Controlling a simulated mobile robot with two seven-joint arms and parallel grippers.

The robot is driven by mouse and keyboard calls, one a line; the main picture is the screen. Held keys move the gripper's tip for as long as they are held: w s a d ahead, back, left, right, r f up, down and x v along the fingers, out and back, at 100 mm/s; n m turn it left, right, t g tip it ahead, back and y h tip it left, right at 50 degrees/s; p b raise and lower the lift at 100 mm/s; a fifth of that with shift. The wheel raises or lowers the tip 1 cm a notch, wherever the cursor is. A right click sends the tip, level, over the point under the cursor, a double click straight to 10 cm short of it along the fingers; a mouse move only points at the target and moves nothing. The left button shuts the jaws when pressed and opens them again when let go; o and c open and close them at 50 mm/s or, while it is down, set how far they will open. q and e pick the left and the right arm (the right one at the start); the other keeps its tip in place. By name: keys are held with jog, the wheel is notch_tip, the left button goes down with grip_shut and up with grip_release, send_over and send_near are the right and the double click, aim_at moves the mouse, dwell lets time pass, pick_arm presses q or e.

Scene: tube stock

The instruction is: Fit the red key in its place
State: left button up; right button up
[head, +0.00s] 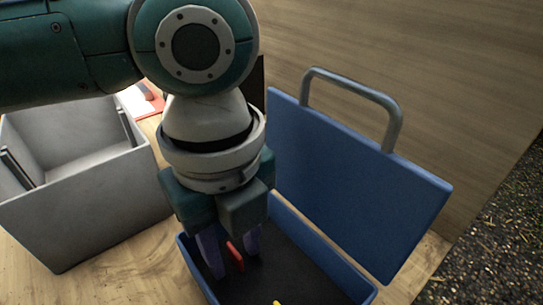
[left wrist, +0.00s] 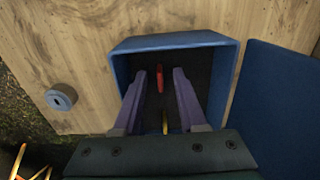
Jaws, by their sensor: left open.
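The red key (head: 235,256) is a small red piece inside an open blue box (head: 325,262) with a dark floor. It also shows in the left wrist view (left wrist: 160,79), near the middle of the box. My left gripper (head: 235,264) points down into the box with its purple fingers apart, one on each side of the red key. In the left wrist view gaps show between the fingers (left wrist: 160,72) and the key. A round grey piece with a dark slot (left wrist: 61,97) is on the wood outside the box; I cannot tell whether it is the key's place. My right gripper is not in view.
A yellow piece (left wrist: 165,122) lies in the same box. The box's blue lid (head: 350,180) with a metal handle (head: 360,90) stands open at the right. A grey bin (head: 80,200) stands at the left. A red and white thing (head: 143,100) is partly hidden behind my arm.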

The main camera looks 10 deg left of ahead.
pick_arm(q)
notch_tip(320, 180, up, 10)
jog(key=p, duration=0.1)
jog(key=shift+p, duration=0.3)
jog(key=shift+d+f, duration=0.1)
jog(key=s+d+r+n+t+h+p, duration=0.2)
jog(key=s+d+n+h+p, duration=0.35)
jog(key=n, duration=0.45)
jog(key=s+a+r+n+t+y+p, duration=0.1)
jog(key=s+a+n+y+p, duration=0.25)
jog(key=a+n, duration=0.4)
jog(key=s+a+n+t+y+p, duration=0.1)
jog(key=s+a+n+y+p, duration=0.2)
jog(key=a+n, duration=0.4)
notch_tip(320, 180, up, 37)
jog(key=h+p, duration=0.1)
jog(key=p, duration=3.5)
jog(key=shift+a+m, duration=0.25)
jog(key=shift+m, duration=0.2)
